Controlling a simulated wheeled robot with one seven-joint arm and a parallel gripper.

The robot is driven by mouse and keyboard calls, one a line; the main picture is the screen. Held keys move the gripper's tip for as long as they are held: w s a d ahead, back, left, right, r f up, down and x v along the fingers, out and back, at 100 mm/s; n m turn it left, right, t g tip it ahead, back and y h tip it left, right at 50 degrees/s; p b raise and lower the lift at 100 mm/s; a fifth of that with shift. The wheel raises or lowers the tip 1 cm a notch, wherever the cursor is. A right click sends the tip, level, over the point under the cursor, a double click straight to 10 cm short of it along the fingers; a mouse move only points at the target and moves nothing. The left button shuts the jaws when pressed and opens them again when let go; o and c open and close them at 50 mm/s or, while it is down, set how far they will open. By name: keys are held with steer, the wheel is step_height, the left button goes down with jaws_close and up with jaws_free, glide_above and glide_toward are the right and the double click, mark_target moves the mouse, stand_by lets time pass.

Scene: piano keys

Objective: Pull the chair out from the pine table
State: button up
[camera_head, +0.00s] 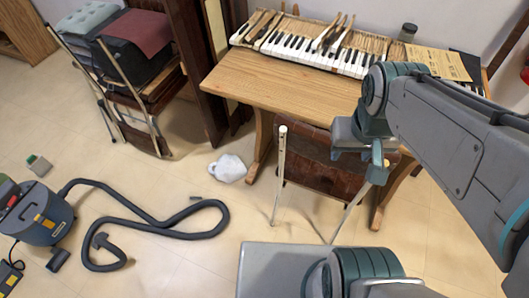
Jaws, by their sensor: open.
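The pine table (240,82) stands at upper centre with piano keys on its top. The chair (312,162), with dark brown panels and pale metal tubes, stands at the table's near side, partly under its front edge. One upright tube (280,172) shows at its left, and another tube slants down to the floor at its right. My gripper (364,158) is open at the chair's right side, in front of the brown panel and near the table edge. It hides part of the chair. I cannot tell whether it touches the chair.
Piano keys (310,48), a jar (407,32) and a paper sheet (437,62) lie on the table. A white bundle (228,168) is on the floor left of the chair. A vacuum cleaner (38,215) and its hose (150,225) lie at left. Stacked chairs (125,60) stand behind.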

steer(key=w+f+n+g+h+b, duration=0.25)
steer(key=f+b, duration=0.25)
steer(key=f, duration=0.4)
steer(key=w+f+n+g+h+b, duration=0.15)
steer(key=f+n+h+b, duration=0.3)
steer(key=f, duration=0.55)
steer(key=n+t+y+b, duration=0.2)
steer(key=n+t+b, duration=1.4)
steer(key=n+b, duration=0.7)
glide_toward(277, 195)
steer(key=shift+n, duration=0.9)
steer(key=x, duration=1.1)
steer(key=shift+s+f+b, duration=0.1)
steer(key=shift+f+b, duration=0.05)
steer(key=shift+b, duration=0.25)
